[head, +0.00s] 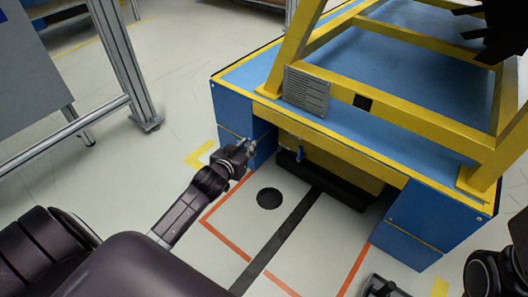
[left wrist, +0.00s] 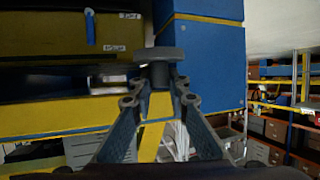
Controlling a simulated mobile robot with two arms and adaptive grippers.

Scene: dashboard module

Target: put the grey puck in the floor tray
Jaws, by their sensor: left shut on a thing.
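My left gripper (head: 245,147) is by the left front corner of the blue and yellow module. In the left wrist view its fingers (left wrist: 158,85) are shut on the stem of a grey disc, the grey puck (left wrist: 160,54). The puck is held clear, close to the blue panel (left wrist: 208,65). A long dark low shape (head: 325,182), perhaps the floor tray, lies in the recess under the module, below a yellow panel; its inside cannot be made out. My right gripper (head: 382,288) shows in part at the bottom edge; its jaws are unclear.
The yellow frame (head: 420,122) stands on the module's blue top, with a grey grille plate (head: 307,91) at its left. A blue handle (head: 299,154) is on the yellow panel. The marked floor before the recess is open, with a black disc (head: 269,198) and black strip (head: 281,240).

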